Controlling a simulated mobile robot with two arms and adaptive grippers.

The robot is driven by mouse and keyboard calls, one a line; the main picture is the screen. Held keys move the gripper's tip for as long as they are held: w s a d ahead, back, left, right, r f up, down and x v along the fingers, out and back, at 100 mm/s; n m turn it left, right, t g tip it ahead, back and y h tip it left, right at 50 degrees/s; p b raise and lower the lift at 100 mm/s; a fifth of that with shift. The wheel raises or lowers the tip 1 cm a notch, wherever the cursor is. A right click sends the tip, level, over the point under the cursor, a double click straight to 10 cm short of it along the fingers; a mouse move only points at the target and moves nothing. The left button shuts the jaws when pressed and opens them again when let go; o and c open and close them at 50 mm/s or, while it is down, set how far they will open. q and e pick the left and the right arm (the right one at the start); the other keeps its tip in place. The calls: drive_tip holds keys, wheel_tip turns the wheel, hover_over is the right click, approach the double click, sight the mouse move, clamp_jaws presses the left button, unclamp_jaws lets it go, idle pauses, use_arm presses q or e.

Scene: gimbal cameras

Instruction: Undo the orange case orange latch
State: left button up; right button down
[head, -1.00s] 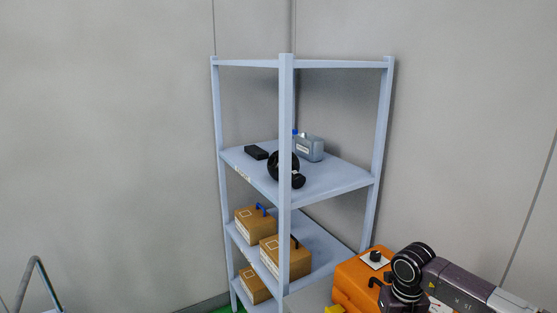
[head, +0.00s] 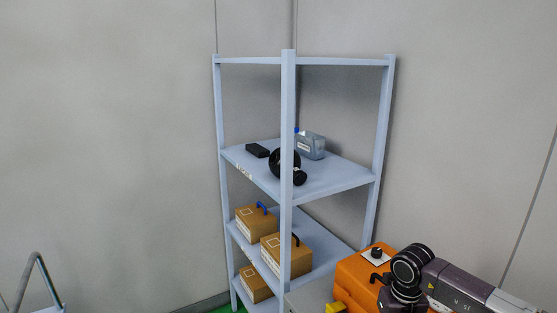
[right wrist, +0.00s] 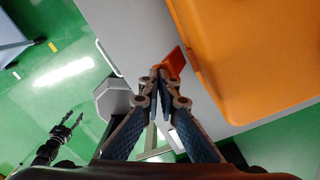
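The orange case (head: 352,282) stands at the lower right of the head view, partly hidden by my right arm. In the right wrist view the case (right wrist: 255,60) fills the upper right, on a grey surface. The orange latch (right wrist: 173,62) sticks out from the case's left edge. My right gripper (right wrist: 160,72) has its fingertips together right at the latch; whether the latch is pinched between them cannot be told. In the head view the right gripper is hidden. My left gripper (right wrist: 74,121) shows small at the lower left of the wrist view, its fingers apart and empty.
A blue-grey shelf (head: 287,190) stands in the corner, with cardboard boxes (head: 286,255), a grey canister (head: 311,146) and dark items. A yellow object (head: 335,308) lies beside the case. A grey octagonal object (right wrist: 112,98) is left of my right gripper. Green floor shows below.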

drive_tip(key=shift+s+d+f+b, duration=0.1)
drive_tip(key=shift+d+f+b, duration=0.1)
drive_tip(key=shift+f, duration=0.2)
drive_tip(key=shift+s+d+f+b, duration=0.1)
drive_tip(key=shift+d+f+b, duration=0.1)
drive_tip(key=shift+f, duration=0.2)
drive_tip(key=shift+f+b, duration=0.45)
drive_tip(key=shift+b, duration=0.05)
idle(0.6)
drive_tip(key=shift+a+f, duration=0.3)
drive_tip(key=shift+f, duration=0.1)
drive_tip(key=shift+w+d+r+p, duration=0.15)
drive_tip(key=shift+r+p, duration=0.35)
drive_tip(key=shift+r, duration=0.55)
drive_tip(key=shift+w+r+p, duration=0.25)
drive_tip(key=shift+r+p, duration=0.6)
drive_tip(key=shift+r, duration=0.2)
drive_tip(key=shift+s+r+p, duration=0.1)
drive_tip(key=shift+r+p, duration=0.9)
drive_tip(key=shift+r, duration=0.85)
drive_tip(key=shift+a+f, duration=0.1)
drive_tip(key=shift+a, duration=0.1)
